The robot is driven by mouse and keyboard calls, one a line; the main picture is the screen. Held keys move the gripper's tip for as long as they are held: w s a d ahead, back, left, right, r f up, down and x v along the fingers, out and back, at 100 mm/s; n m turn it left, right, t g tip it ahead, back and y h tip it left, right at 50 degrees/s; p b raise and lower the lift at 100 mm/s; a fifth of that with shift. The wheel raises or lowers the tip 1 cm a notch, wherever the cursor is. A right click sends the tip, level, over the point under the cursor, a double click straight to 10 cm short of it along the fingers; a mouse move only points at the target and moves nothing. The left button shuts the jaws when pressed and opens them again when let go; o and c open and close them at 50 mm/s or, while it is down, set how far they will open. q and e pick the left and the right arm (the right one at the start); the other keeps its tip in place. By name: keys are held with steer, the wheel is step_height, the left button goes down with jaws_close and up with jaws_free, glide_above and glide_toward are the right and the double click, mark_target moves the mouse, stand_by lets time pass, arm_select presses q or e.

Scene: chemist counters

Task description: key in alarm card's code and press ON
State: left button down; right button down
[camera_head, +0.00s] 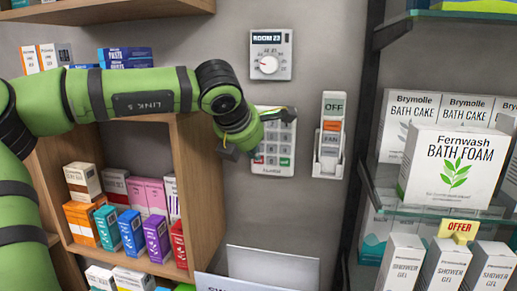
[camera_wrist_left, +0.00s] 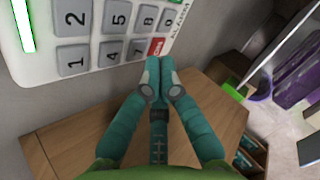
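The alarm keypad (camera_head: 287,160) is a white panel on the wall with grey keys, a red key at lower left and a green key at lower right. My left wrist hides its upper left part. In the left wrist view the keypad (camera_wrist_left: 95,25) fills the upper left, with its lit green display at the far left. My left gripper (camera_wrist_left: 158,65) has its fingertips together and empty, close to the red key (camera_wrist_left: 156,47) at the keypad's edge. I cannot tell whether they touch. I cannot make out an alarm card. My right gripper is not in view.
A dial thermostat (camera_head: 271,55) is above the keypad, and an OFF/FAN control (camera_head: 331,135) in a holder is to its right. A wooden shelf (camera_head: 193,190) with boxes is at left. Glass shelves (camera_head: 410,212) with boxes are at right. White boards (camera_head: 272,266) stand below.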

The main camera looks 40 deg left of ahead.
arm_select(q)
steer(key=shift+w+a, duration=0.1)
steer(key=shift+w, duration=0.05)
steer(key=shift+w+a, duration=0.1)
steer(key=shift+w, duration=0.15)
steer(key=shift+w+a, duration=0.15)
steer(key=shift+w, duration=0.1)
stand_by(1.0)
steer(key=shift+s+d+b, duration=0.35)
steer(key=shift+s+b, duration=0.3)
steer(key=shift+b, duration=0.15)
